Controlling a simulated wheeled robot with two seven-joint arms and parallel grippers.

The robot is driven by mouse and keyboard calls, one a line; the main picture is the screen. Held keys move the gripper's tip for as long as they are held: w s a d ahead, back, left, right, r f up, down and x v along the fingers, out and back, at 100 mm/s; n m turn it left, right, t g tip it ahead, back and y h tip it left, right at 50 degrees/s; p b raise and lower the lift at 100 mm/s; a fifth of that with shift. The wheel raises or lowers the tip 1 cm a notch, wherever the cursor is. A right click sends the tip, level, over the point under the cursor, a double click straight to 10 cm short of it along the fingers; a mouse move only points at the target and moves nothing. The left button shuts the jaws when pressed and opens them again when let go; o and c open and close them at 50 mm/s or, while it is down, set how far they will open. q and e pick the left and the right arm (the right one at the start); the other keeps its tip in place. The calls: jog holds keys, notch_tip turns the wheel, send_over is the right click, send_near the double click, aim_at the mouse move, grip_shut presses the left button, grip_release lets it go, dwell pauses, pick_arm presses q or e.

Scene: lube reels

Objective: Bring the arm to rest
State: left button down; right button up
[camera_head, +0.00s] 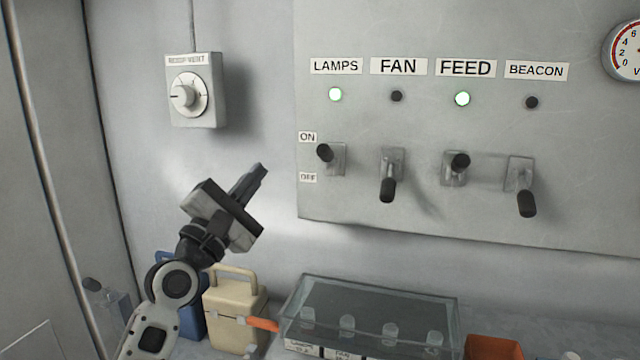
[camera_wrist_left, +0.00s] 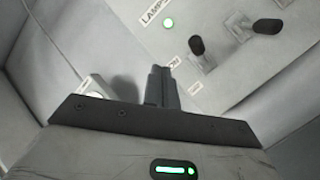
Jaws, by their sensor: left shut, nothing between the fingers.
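My left gripper (camera_head: 257,174) is shut and empty, tilted up in front of the wall, left of the switch panel (camera_head: 440,125) and below the dial box. Its closed fingers also show in the left wrist view (camera_wrist_left: 162,87). The LAMPS lever (camera_head: 325,153) and the FEED lever (camera_head: 460,161) are up, and their lights glow green. The FAN lever (camera_head: 387,188) and the BEACON lever (camera_head: 527,202) are down, and their lights are dark. The gripper is apart from all levers. My right gripper is not in view.
A dial box (camera_head: 218,90) hangs on the wall at the upper left. Below stand a beige can (camera_head: 232,310), a blue can (camera_head: 190,318), a clear-lidded case (camera_head: 370,305) and an orange bin (camera_head: 492,347). A gauge (camera_head: 625,50) is at the upper right.

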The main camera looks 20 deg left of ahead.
pick_arm(q)
jog(key=s+d+f+m+g, duration=0.2)
jog(key=f+m, duration=0.1)
jog(key=f, duration=0.5)
jog(key=s+d+f+m+g+y, duration=0.15)
jog(key=f+m, duration=0.25)
jog(key=f, duration=0.4)
jog(key=s+d+f+m+g, duration=0.2)
jog(key=d+f+m+g, duration=0.1)
jog(key=f, duration=0.5)
jog(key=s+d+f+m+g, duration=0.2)
jog(key=s+f+m, duration=0.4)
jog(key=s+f, duration=0.4)
jog(key=s+d+f+m+g+y, duration=0.1)
jog(key=s+d+f+m+g, duration=0.2)
jog(key=s+f+m, duration=0.4)
notch_tip(320, 180, down, 3)
jog(key=s+g, duration=0.1)
jog(key=s, duration=0.1)
jog(key=shift+s+m, duration=0.3)
jog(key=shift+s, duration=0.05)
